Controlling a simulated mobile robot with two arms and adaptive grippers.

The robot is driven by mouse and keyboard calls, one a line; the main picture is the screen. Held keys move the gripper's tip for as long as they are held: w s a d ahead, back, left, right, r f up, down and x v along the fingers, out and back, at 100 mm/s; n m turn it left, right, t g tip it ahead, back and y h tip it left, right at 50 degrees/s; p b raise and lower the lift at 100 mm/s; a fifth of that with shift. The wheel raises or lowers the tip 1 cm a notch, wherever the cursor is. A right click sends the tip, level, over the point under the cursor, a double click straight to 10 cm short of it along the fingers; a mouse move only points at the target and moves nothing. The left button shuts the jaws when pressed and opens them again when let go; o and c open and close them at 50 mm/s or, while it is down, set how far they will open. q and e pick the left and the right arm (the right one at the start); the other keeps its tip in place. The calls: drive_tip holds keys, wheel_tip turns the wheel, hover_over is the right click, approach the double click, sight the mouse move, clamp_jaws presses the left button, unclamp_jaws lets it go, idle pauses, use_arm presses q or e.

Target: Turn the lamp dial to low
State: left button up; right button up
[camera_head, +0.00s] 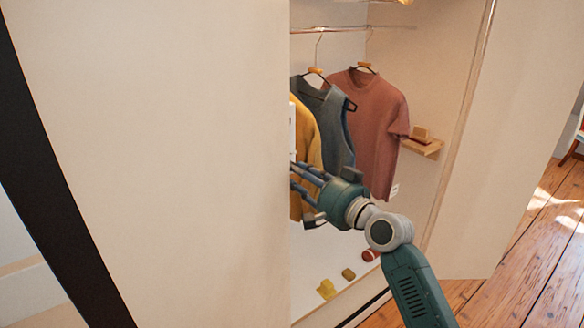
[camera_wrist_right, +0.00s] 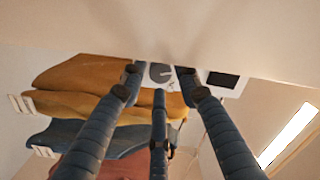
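A grey round dial (camera_wrist_right: 160,72) shows on a white panel in the right wrist view, partly hidden by my fingers. A small dark rectangle (camera_wrist_right: 222,80) lies to its right on the same panel. My right gripper (camera_wrist_right: 159,80) has its fingers spread, with the dial seen between the fingertips; I cannot tell whether they touch it. In the head view my right gripper (camera_head: 298,180) reaches into an open wardrobe, its fingertips close to the edge of a pale panel. The dial is not visible there. My left gripper is out of view.
A yellow garment (camera_head: 305,145), a grey vest (camera_head: 328,120) and a red shirt (camera_head: 372,120) hang beside and behind my right gripper. A pale panel (camera_head: 180,150) blocks the left. A small shelf (camera_head: 425,146) is on the inner wall. Small items lie on the wardrobe floor.

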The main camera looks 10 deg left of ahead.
drive_tip(key=shift+x, duration=0.9)
clamp_jaws()
drive_tip(key=shift+f+n+b, duration=0.1)
drive_tip(key=shift+n+b, duration=0.5)
drive_tip(key=shift+n, duration=0.1)
unclamp_jaws()
